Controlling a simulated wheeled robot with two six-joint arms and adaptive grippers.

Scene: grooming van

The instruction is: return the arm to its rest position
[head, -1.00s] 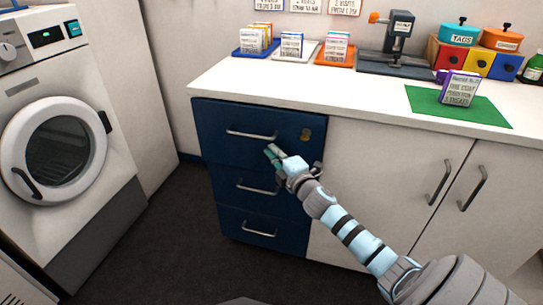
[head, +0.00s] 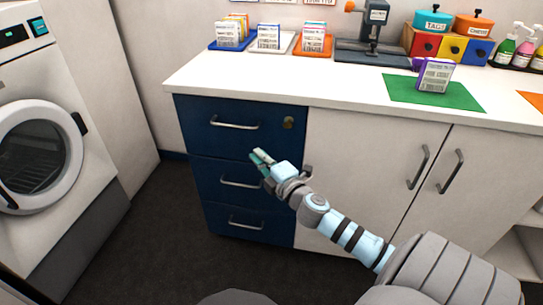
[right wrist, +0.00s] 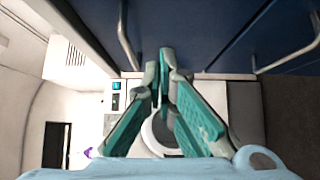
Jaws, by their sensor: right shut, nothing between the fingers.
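My right arm reaches in from the lower right in the head view. Its gripper (head: 259,159) is in front of the blue drawer unit (head: 196,171), close to the top and middle drawers. Its teal fingers are shut with nothing between them; they also show together in the right wrist view (right wrist: 166,58). Whether the fingertips touch the drawer face cannot be told. All the drawers look closed. My left gripper is not in view.
A white counter (head: 340,90) holds card boxes in trays, a dark press (head: 375,45) and a purple-white box (head: 435,75) on a green mat (head: 397,92). A white washer-like machine (head: 75,190) stands at left. Dark floor (head: 160,250) between is clear.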

